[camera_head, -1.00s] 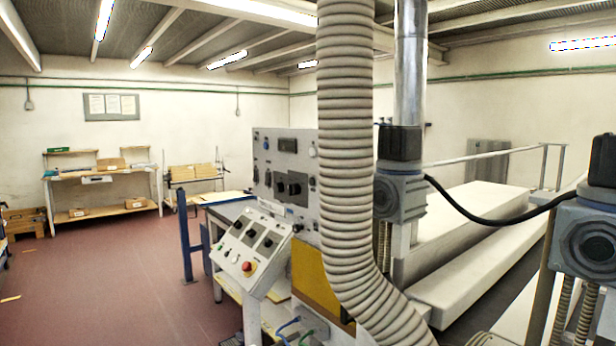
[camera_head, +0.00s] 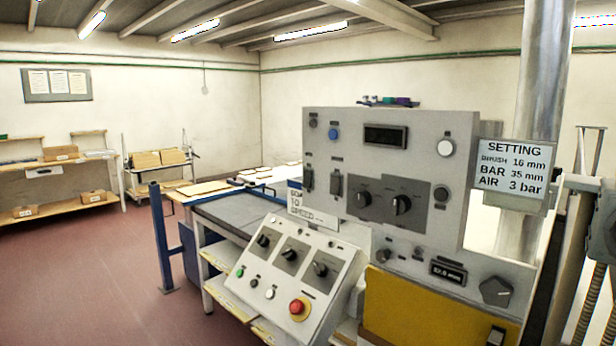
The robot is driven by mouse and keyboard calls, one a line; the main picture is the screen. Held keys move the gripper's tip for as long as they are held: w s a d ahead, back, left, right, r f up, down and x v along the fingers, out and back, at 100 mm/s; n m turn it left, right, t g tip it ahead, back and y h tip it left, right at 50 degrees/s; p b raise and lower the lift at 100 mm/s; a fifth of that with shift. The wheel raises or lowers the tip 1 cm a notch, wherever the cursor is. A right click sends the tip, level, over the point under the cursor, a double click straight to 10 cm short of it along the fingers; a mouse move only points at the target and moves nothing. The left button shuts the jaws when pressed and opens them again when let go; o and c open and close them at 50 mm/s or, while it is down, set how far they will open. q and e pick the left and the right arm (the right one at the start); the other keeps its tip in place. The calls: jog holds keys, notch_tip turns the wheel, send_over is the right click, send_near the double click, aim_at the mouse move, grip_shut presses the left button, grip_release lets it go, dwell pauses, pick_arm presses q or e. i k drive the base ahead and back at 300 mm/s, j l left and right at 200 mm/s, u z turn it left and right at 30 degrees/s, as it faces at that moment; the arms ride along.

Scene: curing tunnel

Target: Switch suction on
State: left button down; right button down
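A grey upright control panel (camera_head: 370,205) stands right of centre. It has a dark display (camera_head: 385,136), a blue button (camera_head: 333,134), a white round button (camera_head: 446,147), two dark rocker-like switches (camera_head: 336,184) and two black rotary knobs (camera_head: 402,204). Below it, a sloped console (camera_head: 330,262) carries three black rotary knobs (camera_head: 320,269), small buttons including a green one (camera_head: 240,272), and a red mushroom button (camera_head: 297,307) on yellow. A lower panel has a small display (camera_head: 448,273) and a grey knob (camera_head: 496,291). Labels are too small to identify the suction control. Neither gripper is in view.
A white setting sign (camera_head: 514,169) hangs right of the panel by a metal pipe (camera_head: 540,80). A blue post (camera_head: 161,238) and a table (camera_head: 235,214) stand left of the console. The red floor (camera_head: 90,290) at left is clear.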

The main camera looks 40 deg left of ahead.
aim_at(335, 187)
jog(key=j, duration=2.35)
